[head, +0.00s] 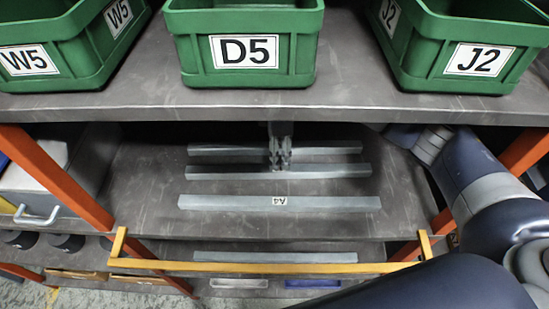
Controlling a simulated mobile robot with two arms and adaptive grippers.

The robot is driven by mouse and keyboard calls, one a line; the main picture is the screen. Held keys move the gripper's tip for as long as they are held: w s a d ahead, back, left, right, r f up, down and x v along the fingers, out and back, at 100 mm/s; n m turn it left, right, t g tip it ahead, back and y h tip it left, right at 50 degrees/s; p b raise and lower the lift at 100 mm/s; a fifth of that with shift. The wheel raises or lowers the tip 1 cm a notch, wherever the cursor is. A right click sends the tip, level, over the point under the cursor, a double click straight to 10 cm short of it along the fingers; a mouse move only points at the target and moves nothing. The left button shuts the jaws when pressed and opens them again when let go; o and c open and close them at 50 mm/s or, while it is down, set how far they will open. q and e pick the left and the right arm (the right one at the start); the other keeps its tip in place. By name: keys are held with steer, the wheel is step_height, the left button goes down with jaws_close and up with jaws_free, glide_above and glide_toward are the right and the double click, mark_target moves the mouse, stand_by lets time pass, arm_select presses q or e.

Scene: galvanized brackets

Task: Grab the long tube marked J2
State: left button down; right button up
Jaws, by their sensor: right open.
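Several long grey tubes lie crosswise on the middle shelf. The front tube (225,202) bears a label reading A4. Behind it lie a second tube (335,171) and a rear tube (330,150), with no readable label; the gripper covers the middle of both. I read J2 only on the green bin (421,62) at the upper right, not on any tube. My right gripper (279,166) is open and points down over the middle of the second tube. I cannot tell whether its fingers touch it or stand around it. My left gripper is not in view.
The upper shelf (250,103) overhangs the tubes and carries green bins marked W5 and D5 (247,75). Orange posts (60,180) flank the middle shelf. A yellow bar (230,267) crosses in front, with another tube (275,257) on the lower level.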

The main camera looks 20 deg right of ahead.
mark_target(279, 172)
steer(key=shift+w+f, duration=0.1)
steer(key=shift+f, duration=0.25)
steer(key=shift+s+f+p, duration=0.2)
steer(key=shift+f+p, duration=0.4)
steer(key=shift+f, duration=0.2)
step_height(279, 172, down, 4)
steer(key=shift+f+p, duration=0.15)
steer(key=shift+p, duration=0.85)
steer(key=shift+f, duration=0.35)
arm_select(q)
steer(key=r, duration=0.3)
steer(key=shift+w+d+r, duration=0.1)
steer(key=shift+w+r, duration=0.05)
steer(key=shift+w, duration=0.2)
arm_select(e)
steer(key=shift+r, duration=0.1)
jaws_close()
